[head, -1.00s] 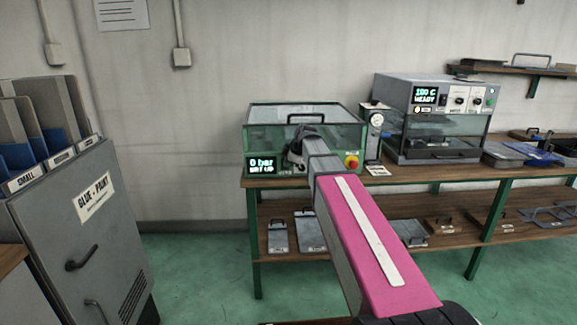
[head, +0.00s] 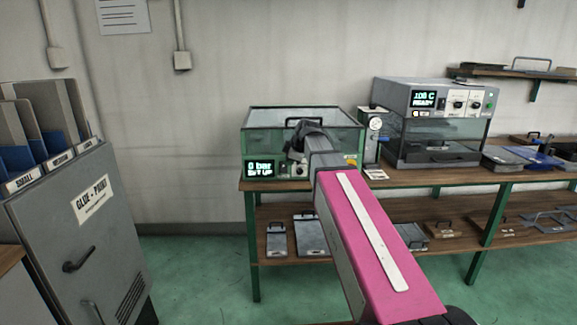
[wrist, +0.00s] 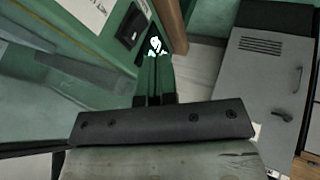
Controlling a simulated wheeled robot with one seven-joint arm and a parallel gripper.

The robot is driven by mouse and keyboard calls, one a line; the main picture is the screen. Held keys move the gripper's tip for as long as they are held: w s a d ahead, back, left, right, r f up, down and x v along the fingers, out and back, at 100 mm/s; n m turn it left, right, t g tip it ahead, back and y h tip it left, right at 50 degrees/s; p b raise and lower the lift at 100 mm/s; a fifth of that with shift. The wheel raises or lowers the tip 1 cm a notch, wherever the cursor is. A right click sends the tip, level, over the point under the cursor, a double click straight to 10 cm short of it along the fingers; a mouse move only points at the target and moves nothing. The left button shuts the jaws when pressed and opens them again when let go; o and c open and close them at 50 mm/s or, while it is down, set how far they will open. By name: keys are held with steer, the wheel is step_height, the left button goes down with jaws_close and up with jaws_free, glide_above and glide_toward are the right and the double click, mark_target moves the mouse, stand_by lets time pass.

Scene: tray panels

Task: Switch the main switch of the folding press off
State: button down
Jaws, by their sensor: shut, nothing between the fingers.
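I cannot tell which control is the main switch. My arm hides part of the front. In the wrist view my gripper (wrist: 154,92) is shut and empty, pointing along a green surface, with a black fitting (wrist: 132,25) and a white mark (wrist: 156,46) beyond the tips.
A grey machine (head: 432,93) with a lit display stands right of the press, and a gauge (head: 375,124) sits between them. Metal plates (head: 310,235) lie on the lower shelf. A grey glue cabinet (head: 70,225) stands at the left. Green floor is clear between cabinet and bench.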

steer(key=v, duration=0.7)
steer(key=shift+w, duration=0.15)
steer(key=shift+a, duration=0.1)
steer(key=shift+a+f+g, duration=0.3)
steer(key=shift+a+f, duration=0.05)
stand_by(0.4)
glide_toward(281, 172)
step_height(281, 172, down, 4)
steer(key=s+a, duration=0.1)
steer(key=a, duration=0.1)
steer(key=shift+w+a+f, duration=0.1)
steer(key=shift+w+f, duration=0.05)
steer(key=shift+w, duration=0.4)
steer(key=shift+w+a+f, duration=0.1)
steer(key=shift+w+f, duration=0.05)
steer(key=shift+w, duration=0.4)
steer(key=shift+w+d+f, duration=0.1)
steer(key=shift+w+f, duration=0.1)
steer(key=shift+w, duration=0.45)
